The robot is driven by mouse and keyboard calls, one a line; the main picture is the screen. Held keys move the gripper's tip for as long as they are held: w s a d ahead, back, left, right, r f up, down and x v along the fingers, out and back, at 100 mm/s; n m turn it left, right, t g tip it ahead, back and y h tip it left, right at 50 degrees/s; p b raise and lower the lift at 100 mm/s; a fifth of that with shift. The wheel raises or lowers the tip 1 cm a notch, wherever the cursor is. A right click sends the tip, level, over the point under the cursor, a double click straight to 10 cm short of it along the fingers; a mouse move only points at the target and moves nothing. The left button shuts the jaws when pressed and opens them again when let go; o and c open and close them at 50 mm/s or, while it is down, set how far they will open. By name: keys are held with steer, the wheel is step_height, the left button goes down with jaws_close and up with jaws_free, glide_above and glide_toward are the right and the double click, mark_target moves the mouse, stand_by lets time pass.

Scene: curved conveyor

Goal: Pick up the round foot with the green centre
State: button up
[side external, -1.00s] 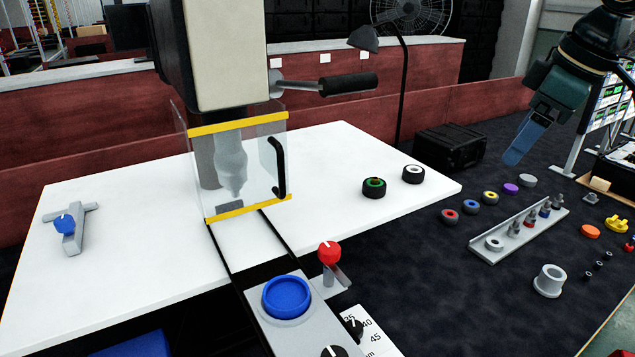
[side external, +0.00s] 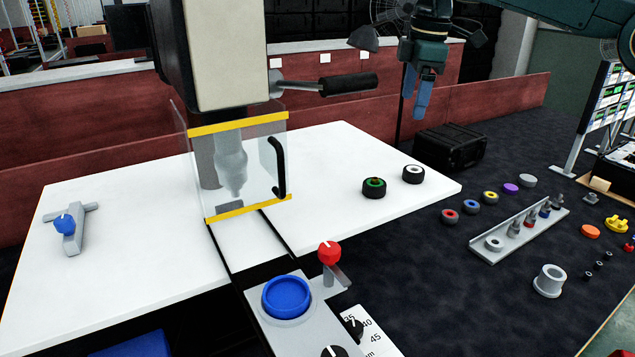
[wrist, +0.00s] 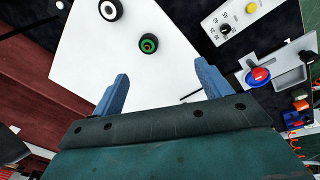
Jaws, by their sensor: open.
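The round foot with the green centre (side external: 374,188) is a short black cylinder standing on the right part of the white table (side external: 330,160). In the wrist view the green-centred foot (wrist: 149,43) lies beyond my fingertips, a little left of the middle of the gap between them. A similar black foot with a white centre (side external: 413,174) stands just beside it, apart from it. My gripper (side external: 417,105) hangs above and behind the feet, fingers pointing down. In the wrist view its two blue fingers (wrist: 160,80) are wide apart with nothing between them.
A machine with a clear yellow-edged guard (side external: 240,165) stands left of the feet. A black case (side external: 450,147) lies behind the table's right end. A grey tray of small parts (side external: 515,230) and several coloured rings lie on the dark surface at right.

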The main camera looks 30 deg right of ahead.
steer(key=w+f+n+g, duration=0.1)
steer(key=w+f+n, duration=0.3)
steer(key=w+f, duration=0.4)
steer(key=shift+w+f+g, duration=0.15)
steer(key=shift+w+g, duration=0.1)
steer(key=shift+g, duration=0.05)
steer(key=shift+f, duration=0.1)
glide_above(375, 178)
steer(key=shift+f, duration=4.2)
steer(key=shift+f, duration=0.1)
steer(key=shift+a+f, duration=0.1)
steer(key=shift+f, duration=2.4)
steer(key=shift+c, duration=0.5)
